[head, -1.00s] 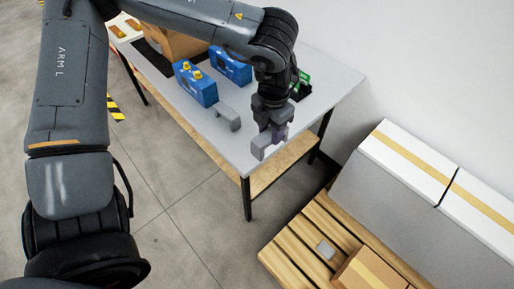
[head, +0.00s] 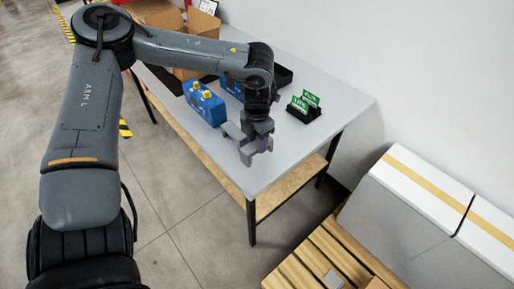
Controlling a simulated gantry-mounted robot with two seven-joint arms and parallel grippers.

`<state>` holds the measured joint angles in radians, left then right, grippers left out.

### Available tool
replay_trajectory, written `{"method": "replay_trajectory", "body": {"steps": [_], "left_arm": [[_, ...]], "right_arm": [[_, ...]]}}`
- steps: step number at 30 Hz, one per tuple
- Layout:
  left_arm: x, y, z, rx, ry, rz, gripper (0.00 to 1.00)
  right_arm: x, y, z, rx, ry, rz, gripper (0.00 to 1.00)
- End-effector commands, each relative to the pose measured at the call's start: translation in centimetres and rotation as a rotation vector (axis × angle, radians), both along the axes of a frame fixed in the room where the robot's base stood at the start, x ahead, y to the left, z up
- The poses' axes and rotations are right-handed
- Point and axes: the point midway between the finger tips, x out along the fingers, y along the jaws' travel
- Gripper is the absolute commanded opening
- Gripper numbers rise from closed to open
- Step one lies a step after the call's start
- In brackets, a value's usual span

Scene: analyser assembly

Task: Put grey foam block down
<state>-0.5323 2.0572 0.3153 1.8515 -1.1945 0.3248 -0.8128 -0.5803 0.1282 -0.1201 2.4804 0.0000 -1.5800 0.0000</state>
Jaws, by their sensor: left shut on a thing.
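My left gripper (head: 259,143) is over the near right part of the grey table (head: 255,180). It is shut on a grey foam block (head: 246,153), which is partly hidden by the fingers. The block is low over the tabletop; I cannot tell whether it touches it. A second grey block (head: 232,131) lies on the table just left of the gripper, very close to the held one. My right gripper is not in view.
Blue units with yellow caps (head: 205,104) stand behind and left of the gripper. Green cards in a black holder (head: 304,106) stand to the right. A cardboard box (head: 190,62) is at the back. A wooden pallet (head: 318,262) with white-topped boxes (head: 415,187) is at the right.

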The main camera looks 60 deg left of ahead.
Motion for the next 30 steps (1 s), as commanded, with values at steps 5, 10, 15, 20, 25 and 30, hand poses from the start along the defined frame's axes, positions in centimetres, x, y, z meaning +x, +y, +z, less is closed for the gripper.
{"method": "replay_trajectory", "body": {"steps": [5,10,15,20,25,30], "left_arm": [[-0.1,0.0,-2.7,-0.001,0.003,0.001,0.11],[0.0,0.0,-3.0,0.000,-0.001,0.001,0.11],[0.0,0.0,-3.0,0.000,-0.001,0.001,0.11],[0.0,0.0,-3.5,0.001,0.000,0.001,0.11],[0.0,0.0,-3.3,0.000,0.000,0.001,0.67],[0.0,0.0,-3.3,0.000,0.000,0.001,0.67]], "right_arm": [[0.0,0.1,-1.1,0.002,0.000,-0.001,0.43],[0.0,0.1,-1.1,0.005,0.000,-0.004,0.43],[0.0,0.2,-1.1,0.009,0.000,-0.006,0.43],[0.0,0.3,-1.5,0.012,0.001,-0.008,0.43],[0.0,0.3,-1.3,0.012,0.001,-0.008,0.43],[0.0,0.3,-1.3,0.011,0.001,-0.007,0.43]]}}
